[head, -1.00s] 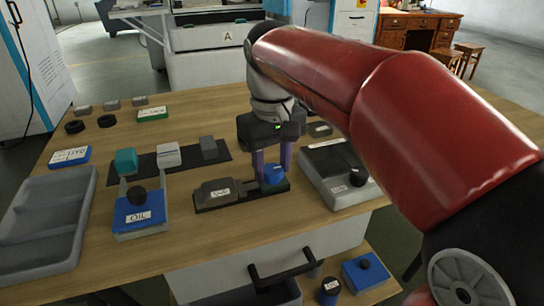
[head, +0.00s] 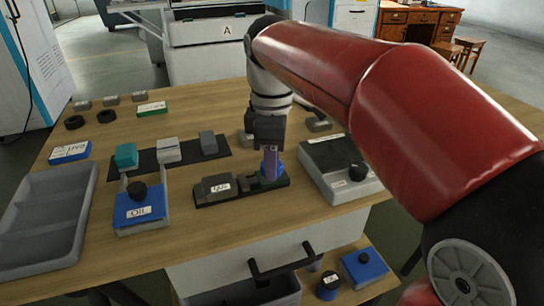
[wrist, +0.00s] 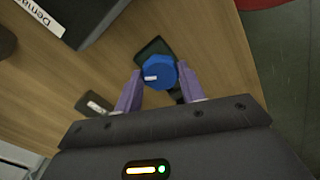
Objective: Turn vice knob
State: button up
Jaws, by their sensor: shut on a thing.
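The vice (head: 207,194) is a dark, low device with a labelled grey block, standing near the front middle of the wooden bench in the head view. Its blue knob (head: 279,172) is at the right end, partly hidden by a finger. In the wrist view the faceted blue knob (wrist: 160,73) with a small white mark sits between my two purple fingers. My gripper (head: 270,165) points down and is shut on the knob; it also shows in the wrist view (wrist: 159,78). In the head view the fingers overlap, so mainly one shows.
A grey box with a black knob (head: 335,166) stands close right of the vice. A blue oil box (head: 132,214) and a grey tray (head: 38,255) are to the left. Small blocks lie on a black mat (head: 186,158) behind. An open drawer (head: 262,285) juts out below the bench front.

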jog(key=n, duration=0.7)
dwell(0.6)
jog(key=o, duration=1)
jog(key=shift+c, duration=0.2)
jog(key=shift+r, duration=0.1)
notch_tip(320, 180, up, 8)
jog(key=shift+f, duration=0.2)
jog(key=shift+s, duration=0.1)
